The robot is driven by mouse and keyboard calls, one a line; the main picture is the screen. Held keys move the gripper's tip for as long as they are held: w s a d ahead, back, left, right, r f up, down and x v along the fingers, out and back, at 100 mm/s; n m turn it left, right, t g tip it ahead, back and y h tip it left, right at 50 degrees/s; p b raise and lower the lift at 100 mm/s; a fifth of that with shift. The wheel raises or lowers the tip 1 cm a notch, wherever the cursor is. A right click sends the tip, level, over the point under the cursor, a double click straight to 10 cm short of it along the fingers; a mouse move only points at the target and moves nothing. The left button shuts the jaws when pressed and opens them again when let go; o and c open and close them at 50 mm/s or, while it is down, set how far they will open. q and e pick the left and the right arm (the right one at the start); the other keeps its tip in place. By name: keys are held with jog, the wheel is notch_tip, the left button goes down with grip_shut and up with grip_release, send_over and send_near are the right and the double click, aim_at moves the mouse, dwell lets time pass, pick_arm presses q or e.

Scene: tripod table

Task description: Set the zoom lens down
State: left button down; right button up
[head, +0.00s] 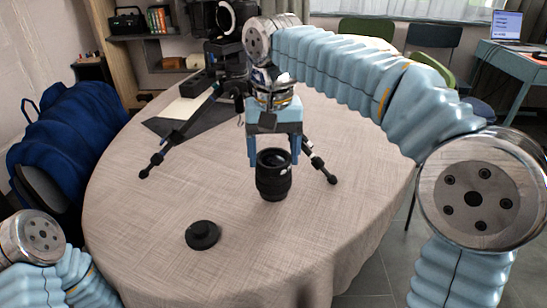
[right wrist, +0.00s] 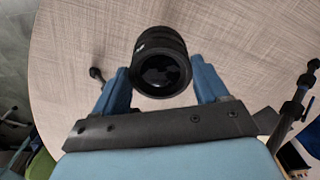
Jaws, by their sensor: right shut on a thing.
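The black zoom lens (head: 273,180) stands roughly upright between the blue fingers of my right gripper (head: 274,152), over the middle of the table (head: 330,225). My right gripper is shut on it. In the right wrist view, the lens (right wrist: 160,62) shows its dark glass end between the two fingers (right wrist: 163,85). I cannot tell whether its lower end touches the tablecloth. Only links of my left arm show at the lower left; my left gripper is out of view.
A flat black round piece (head: 203,235) lies on the cloth to the front left of the lens. Tripod legs (head: 180,137) spread behind the lens, below a camera (head: 225,20). A dark mat (head: 175,122) lies at the back left. The table's front and right are clear.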

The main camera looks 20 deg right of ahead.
jog(key=shift+f, duration=0.5)
jog(key=o, duration=1.1)
jog(key=shift+r+p, duration=0.65)
jog(key=shift+r, duration=5.35)
